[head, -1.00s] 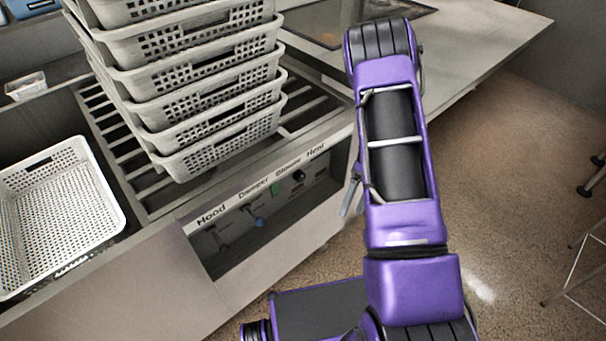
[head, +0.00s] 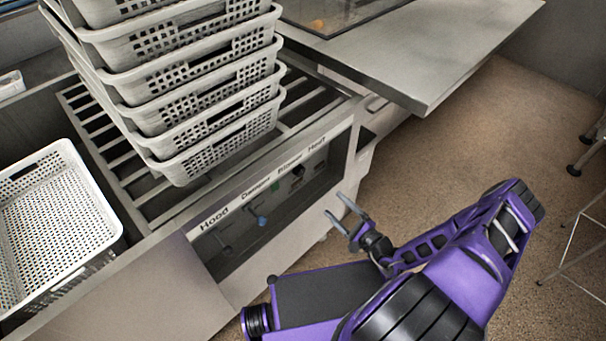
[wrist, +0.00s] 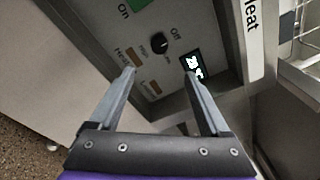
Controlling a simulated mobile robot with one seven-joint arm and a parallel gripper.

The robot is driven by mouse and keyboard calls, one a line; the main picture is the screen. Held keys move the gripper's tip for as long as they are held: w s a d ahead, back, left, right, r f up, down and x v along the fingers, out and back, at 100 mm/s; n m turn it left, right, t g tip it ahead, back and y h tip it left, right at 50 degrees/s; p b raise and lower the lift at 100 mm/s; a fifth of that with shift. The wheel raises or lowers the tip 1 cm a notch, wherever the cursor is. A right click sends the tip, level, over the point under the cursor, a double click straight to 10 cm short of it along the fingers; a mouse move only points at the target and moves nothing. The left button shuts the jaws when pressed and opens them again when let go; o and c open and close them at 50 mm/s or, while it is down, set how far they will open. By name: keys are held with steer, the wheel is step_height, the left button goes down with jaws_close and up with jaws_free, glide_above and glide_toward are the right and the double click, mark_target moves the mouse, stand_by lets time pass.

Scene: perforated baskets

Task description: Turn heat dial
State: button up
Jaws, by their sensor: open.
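The heat dial (wrist: 159,44) is a small round black knob on the grey control panel. In the wrist view it sits ahead of my gripper (wrist: 160,80), roughly between the two fingertips and beyond them. The labels "Off" and "High" are printed by it. My gripper (head: 341,222) is open and empty, to the right of and in front of the recessed panel. I see no contact with the dial.
The panel also holds a blue knob (head: 262,220) and a green switch (wrist: 135,5). A small lit display (wrist: 193,66) is right of the dial. A stack of baskets (head: 190,90) stands on the rack above. Open floor (head: 470,140) lies to the right.

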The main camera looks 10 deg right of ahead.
mark_target(301, 173)
steer(key=b+x, duration=0.1)
steer(key=x, duration=1.5)
steer(key=shift+w+a, duration=0.25)
steer(key=shift+a, duration=0.05)
jaws_close()
